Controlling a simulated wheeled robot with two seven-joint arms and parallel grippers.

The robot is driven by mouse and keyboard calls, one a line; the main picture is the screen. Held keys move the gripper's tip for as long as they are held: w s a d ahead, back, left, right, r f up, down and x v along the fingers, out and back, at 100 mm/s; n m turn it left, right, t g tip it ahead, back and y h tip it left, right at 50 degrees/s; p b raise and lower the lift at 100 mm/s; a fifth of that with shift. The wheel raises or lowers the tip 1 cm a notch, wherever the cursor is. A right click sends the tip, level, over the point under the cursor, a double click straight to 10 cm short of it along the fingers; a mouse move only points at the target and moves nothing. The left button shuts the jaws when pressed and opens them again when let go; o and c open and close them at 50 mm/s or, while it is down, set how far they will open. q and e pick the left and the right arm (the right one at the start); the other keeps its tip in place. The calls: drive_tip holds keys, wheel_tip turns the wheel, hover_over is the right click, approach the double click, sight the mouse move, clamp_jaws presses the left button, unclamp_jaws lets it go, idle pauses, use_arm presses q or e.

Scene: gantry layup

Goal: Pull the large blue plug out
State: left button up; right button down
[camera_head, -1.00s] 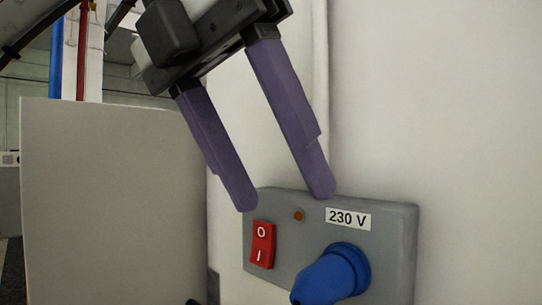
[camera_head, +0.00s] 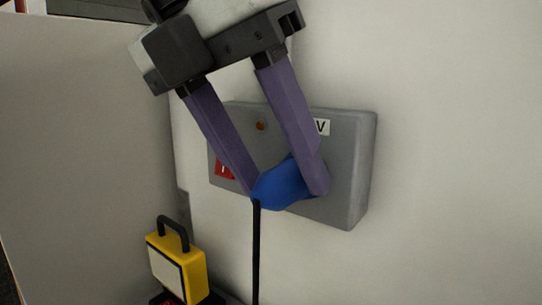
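The large blue plug (camera_head: 283,184) shows at the front of the grey socket box (camera_head: 347,170) on the wall. A black cable (camera_head: 256,250) hangs straight down from its left end. My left gripper (camera_head: 287,193) has its two purple fingers apart, one on each side of the plug. The right fingertip overlaps the plug's right end and the left fingertip is at its cable end. I cannot tell whether the fingers press on it. The fingers hide part of the box, its red switch (camera_head: 224,169) and its label (camera_head: 323,127). My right gripper is not in view.
A yellow work lamp (camera_head: 178,264) with a black handle stands low at the left. A grey panel (camera_head: 90,140) fills the left side. The white wall to the right of the box is clear.

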sight(257, 198)
use_arm(q)
drive_tip(key=c, duration=1)
drive_tip(key=shift+c, duration=0.2)
drive_tip(key=shift+s+a, duration=0.1)
drive_tip(key=shift+s, duration=0.1)
drive_tip(key=shift+s+a+b, duration=0.4)
drive_tip(key=shift+s, duration=0.05)
drive_tip(key=shift+s+a+b, duration=0.4)
drive_tip(key=shift+s, duration=0.15)
drive_tip(key=shift+s+a, duration=0.25)
drive_tip(key=shift+s, duration=0.05)
drive_tip(key=shift+s+a+b, duration=0.65)
drive_tip(key=shift+s+a, duration=0.05)
drive_tip(key=shift+s, duration=0.35)
